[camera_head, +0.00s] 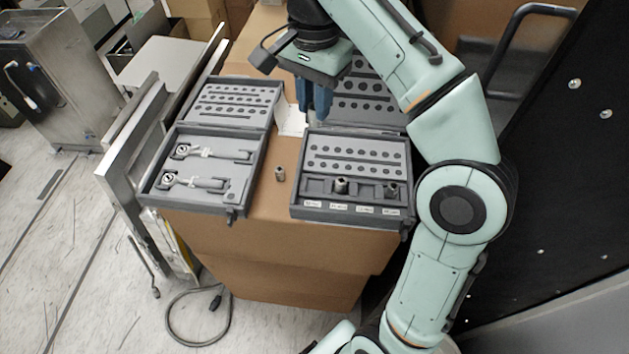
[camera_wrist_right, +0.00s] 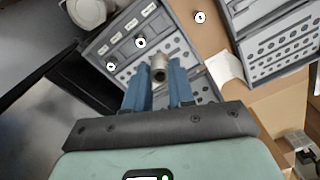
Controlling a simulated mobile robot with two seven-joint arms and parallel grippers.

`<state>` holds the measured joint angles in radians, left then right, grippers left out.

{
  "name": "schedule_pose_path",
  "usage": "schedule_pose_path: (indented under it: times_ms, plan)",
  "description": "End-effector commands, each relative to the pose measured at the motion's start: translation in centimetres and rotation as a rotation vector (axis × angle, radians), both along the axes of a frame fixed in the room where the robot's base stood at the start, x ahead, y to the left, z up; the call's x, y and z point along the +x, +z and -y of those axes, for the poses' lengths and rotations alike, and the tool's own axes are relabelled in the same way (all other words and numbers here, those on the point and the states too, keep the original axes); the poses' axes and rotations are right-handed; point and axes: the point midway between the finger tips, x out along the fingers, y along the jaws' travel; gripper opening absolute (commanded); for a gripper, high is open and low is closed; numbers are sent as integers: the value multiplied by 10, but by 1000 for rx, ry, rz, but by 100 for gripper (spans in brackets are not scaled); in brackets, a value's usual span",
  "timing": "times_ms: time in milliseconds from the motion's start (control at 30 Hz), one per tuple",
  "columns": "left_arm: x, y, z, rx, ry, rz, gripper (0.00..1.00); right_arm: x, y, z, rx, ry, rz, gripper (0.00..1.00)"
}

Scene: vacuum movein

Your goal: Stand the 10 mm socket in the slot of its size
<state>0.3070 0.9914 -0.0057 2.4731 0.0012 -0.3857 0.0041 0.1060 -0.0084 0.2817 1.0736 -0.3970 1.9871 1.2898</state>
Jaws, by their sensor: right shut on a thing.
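My right gripper (camera_head: 316,108) hangs above the back of the right-hand case (camera_head: 296,203). In the wrist view its blue fingers (camera_wrist_right: 158,88) are shut on a grey socket (camera_wrist_right: 159,68), held at the tips. The head view does not show this socket clearly. The case's front row has several labelled slots. One socket (camera_head: 341,186) stands in the second slot from the left, another (camera_head: 391,190) in the rightmost. The first and third slots look empty. The label print (camera_head: 313,204) is too small to read, so I cannot tell sizes. My left gripper is not in view.
A loose socket (camera_head: 279,174) stands on the cardboard box top (camera_head: 262,205) between the cases. The left open case (camera_head: 236,205) holds two ratchet-like tools. The cases' open lids stand behind them. A metal frame (camera_head: 125,190) stands at the left.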

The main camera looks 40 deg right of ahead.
Motion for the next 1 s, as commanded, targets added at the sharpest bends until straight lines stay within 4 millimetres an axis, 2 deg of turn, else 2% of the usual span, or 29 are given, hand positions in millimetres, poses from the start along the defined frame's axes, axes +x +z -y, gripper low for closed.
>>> schedule_pose_path:
  times_ms: [33,200,400,533,767,1000]
  plan:
    - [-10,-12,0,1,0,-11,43,-2,-17,0,0,-4,-8,0]
    - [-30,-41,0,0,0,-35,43,-3,-65,1,-1,-3,-11,0]
    - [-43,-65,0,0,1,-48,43,-2,-116,0,-1,-2,-8,0]
    - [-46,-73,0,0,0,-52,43,-2,-139,0,0,0,-5,0]
    - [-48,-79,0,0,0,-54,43,-1,-158,0,0,1,-4,0]
    - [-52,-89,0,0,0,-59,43,-1,-191,0,1,1,-4,0]
